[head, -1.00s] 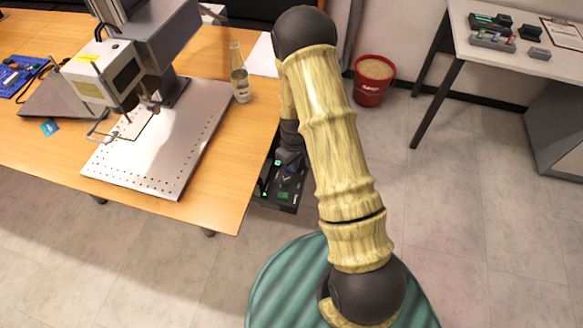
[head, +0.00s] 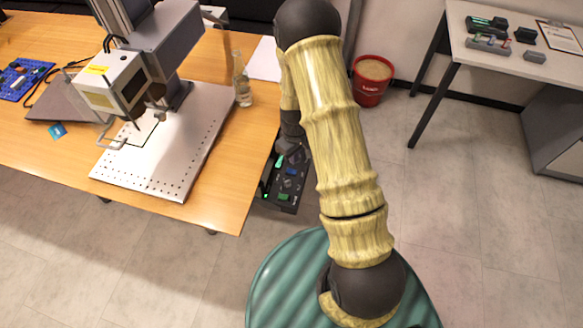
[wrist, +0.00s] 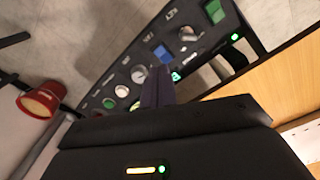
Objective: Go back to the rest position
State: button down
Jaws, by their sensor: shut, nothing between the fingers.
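My gripper (wrist: 157,88) shows in the wrist view with its dark fingers together and nothing held. Its fingers overlap the picture of a dark control box (wrist: 140,70) with coloured buttons and knobs; I cannot tell whether they touch it. In the head view the control box (head: 286,188) is beside and below the right edge of the wooden table. My bent arm (head: 340,130) stands in the middle of that view, and its end hides the fingers there.
The laser marker (head: 120,80) and its perforated plate (head: 140,178) stand on the wooden table (head: 50,150). A bottle (head: 242,82) is near the table's right side. A red bucket (head: 371,84) is on the floor. A white table (head: 490,60) stands at right; floor between is clear.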

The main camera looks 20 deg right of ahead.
jog(key=shift+r, duration=0.4)
jog(key=s+r+m+t+p, duration=0.1)
jog(key=s+r+m, duration=0.1)
jog(key=s+r, duration=0.3)
jog(key=s+r+m+p, duration=0.2)
jog(key=s+r, duration=0.3)
jog(key=r, duration=0.8)
jog(key=s+r+m+t+p, duration=0.1)
jog(key=s+r+m, duration=0.1)
jog(key=s+r, duration=0.3)
notch_tip(320, 180, up, 5)
jog(key=shift+a+f+t+p, duration=0.2)
jog(key=shift+a+t+p, duration=0.1)
jog(key=shift+a+p, duration=0.1)
jog(key=shift+w+d, duration=0.15)
